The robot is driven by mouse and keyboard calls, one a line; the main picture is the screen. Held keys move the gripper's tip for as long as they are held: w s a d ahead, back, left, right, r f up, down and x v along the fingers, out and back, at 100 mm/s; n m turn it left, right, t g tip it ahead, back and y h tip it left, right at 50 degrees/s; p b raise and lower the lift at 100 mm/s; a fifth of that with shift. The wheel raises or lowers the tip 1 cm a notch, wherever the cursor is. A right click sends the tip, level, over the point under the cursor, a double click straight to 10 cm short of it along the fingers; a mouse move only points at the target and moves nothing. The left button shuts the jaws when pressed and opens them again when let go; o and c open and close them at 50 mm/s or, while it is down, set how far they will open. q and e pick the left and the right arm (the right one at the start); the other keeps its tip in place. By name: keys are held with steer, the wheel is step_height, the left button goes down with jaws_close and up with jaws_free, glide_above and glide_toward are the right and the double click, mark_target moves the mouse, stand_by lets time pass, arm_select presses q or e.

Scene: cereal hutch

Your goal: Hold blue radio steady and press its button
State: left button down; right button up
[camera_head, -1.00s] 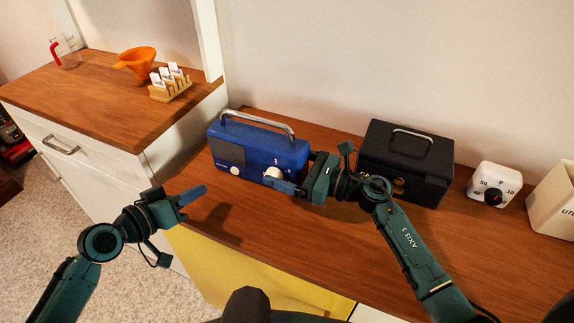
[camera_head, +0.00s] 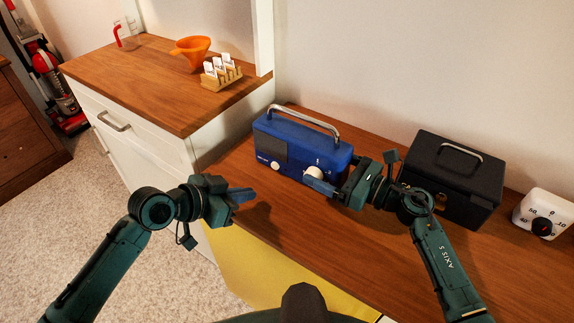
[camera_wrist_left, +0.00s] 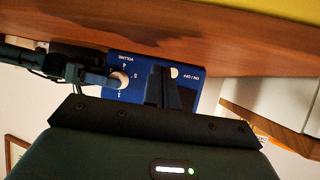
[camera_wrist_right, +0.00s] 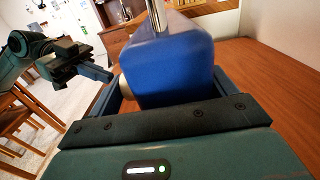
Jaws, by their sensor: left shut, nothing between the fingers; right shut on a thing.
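The blue radio (camera_head: 300,147) stands upright on the wooden counter, with a metal handle on top, a large white volume knob and a smaller white on/off button (camera_head: 275,166) on its front. My right gripper (camera_head: 338,180) is shut on the radio's right end, its fingers at front and back; the right wrist view shows the blue body (camera_wrist_right: 170,70) between them. My left gripper (camera_head: 243,195) is shut and empty, in front of the radio's left part and apart from it. In the left wrist view the on/off button (camera_wrist_left: 174,73) shows just beside the left fingers, upside down.
A black box (camera_head: 452,180) stands right of the radio, with a white timer (camera_head: 543,213) beyond it. On the higher cabinet at left are an orange funnel (camera_head: 190,50), a rack with white cards (camera_head: 220,72) and a red-handled jug (camera_head: 125,36). Counter in front of the radio is clear.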

mark_target(275, 166)
arm_select(q)
steer(key=m, duration=0.1)
steer(key=m+y, duration=0.1)
steer(key=m+g+y, duration=0.1)
steer(key=m, duration=0.1)
steer(key=shift+s+a+f, duration=0.15)
steer(key=shift+s+f, duration=0.1)
steer(key=shift+s, duration=0.15)
steer(key=shift+s+a+f+m+y, duration=0.1)
steer(key=shift+a+m+y, duration=0.35)
steer(key=shift+m+y, duration=0.35)
steer(key=shift+w+d, duration=0.75)
steer(key=shift+w, duration=0.5)
steer(key=shift+w+d, duration=0.8)
steer(key=shift+w, duration=0.5)
steer(key=shift+w+d, duration=0.75)
steer(key=shift+w, duration=0.5)
steer(key=shift+w, duration=0.1)
steer(key=shift+w+d, duration=0.2)
steer(key=shift+w, duration=0.05)
